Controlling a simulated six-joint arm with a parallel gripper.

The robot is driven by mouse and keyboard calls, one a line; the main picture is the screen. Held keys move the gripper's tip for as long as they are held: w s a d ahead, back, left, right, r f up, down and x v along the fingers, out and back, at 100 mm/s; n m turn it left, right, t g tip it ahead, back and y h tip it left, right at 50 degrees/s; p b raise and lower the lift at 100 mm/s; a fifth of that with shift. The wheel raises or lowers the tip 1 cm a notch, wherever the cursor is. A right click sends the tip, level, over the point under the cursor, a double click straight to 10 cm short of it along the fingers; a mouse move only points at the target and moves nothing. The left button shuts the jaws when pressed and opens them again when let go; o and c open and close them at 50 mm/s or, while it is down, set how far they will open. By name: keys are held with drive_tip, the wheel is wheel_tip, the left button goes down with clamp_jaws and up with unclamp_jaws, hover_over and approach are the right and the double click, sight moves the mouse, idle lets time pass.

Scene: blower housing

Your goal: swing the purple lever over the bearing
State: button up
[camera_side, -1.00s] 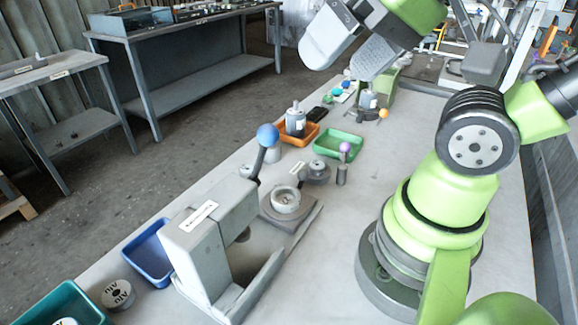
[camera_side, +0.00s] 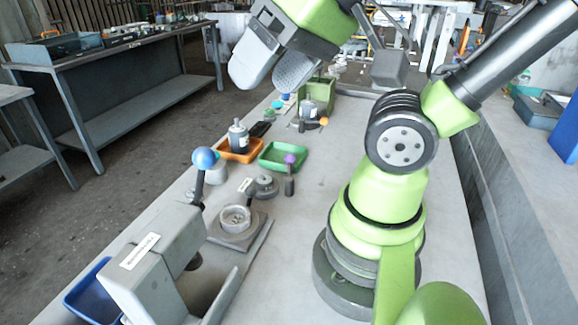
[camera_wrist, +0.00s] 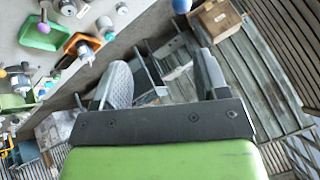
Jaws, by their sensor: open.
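The purple lever shows in the side view as a purple ball knob (camera_side: 290,158) on a short dark upright post, close to the front corner of the green tray. A round grey ring part (camera_side: 236,218), which looks like the bearing in its seat, sits on a square grey plate left of and nearer than the lever. My gripper (camera_side: 277,72) is high above the bench and well away from both. In the wrist view my gripper (camera_wrist: 162,68) has its two fingers wide apart with nothing between them. A purple knob (camera_wrist: 43,28) shows there by the green tray.
A press-like grey frame (camera_side: 155,260) stands in front, with a blue ball handle (camera_side: 205,158) rising near the bearing. The green tray (camera_side: 283,157) and orange tray (camera_side: 240,151) lie behind the lever. A dark round part (camera_side: 265,186) lies between lever and bearing.

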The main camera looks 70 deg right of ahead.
drive_tip(key=w+d+m+g, duration=0.1)
drive_tip(key=w+d, duration=0.1)
drive_tip(key=w+d+f+m+g+h, duration=0.1)
drive_tip(key=d+m, duration=0.1)
drive_tip(key=w+d+f+m+g+h, duration=0.1)
drive_tip(key=w+d, duration=0.1)
drive_tip(key=shift+w, duration=0.35)
drive_tip(key=shift+c, duration=0.9)
drive_tip(key=m+g, duration=0.6)
drive_tip(key=m, duration=0.2)
approach(289, 155)
drive_tip(key=f, duration=0.3)
drive_tip(key=s+f, duration=0.1)
drive_tip(key=f, duration=0.6)
drive_tip(key=shift+s+d, duration=0.2)
drive_tip(key=shift+s, duration=0.05)
drive_tip(key=c, duration=0.9)
